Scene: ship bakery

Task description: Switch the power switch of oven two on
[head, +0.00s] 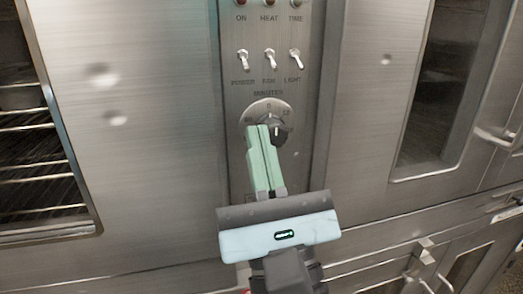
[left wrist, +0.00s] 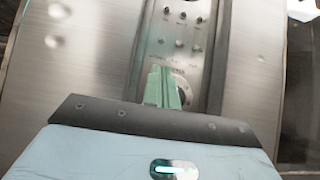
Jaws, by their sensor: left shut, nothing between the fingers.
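A steel control panel (head: 233,92) is in the middle of the head view. It carries three toggle switches in a row, labelled POWER, FAN and LIGHT. The power switch (head: 243,59) is the leftmost; the fan switch (head: 270,58) and light switch (head: 295,58) are to its right. My left gripper (head: 262,128) is shut and empty, its green fingers pointing up in front of the minutes dial (head: 279,131), below the switches. I cannot tell whether the fingertips touch the dial. The gripper also shows in the left wrist view (left wrist: 162,70). My right gripper is not in view.
Indicator lamps labelled ON, HEAT and TIME (head: 268,3) sit above the switches. An oven window with racks (head: 35,140) is at the left. Another oven door window (head: 425,120) with a handle (head: 493,138) is at the right. The space before the switches is clear.

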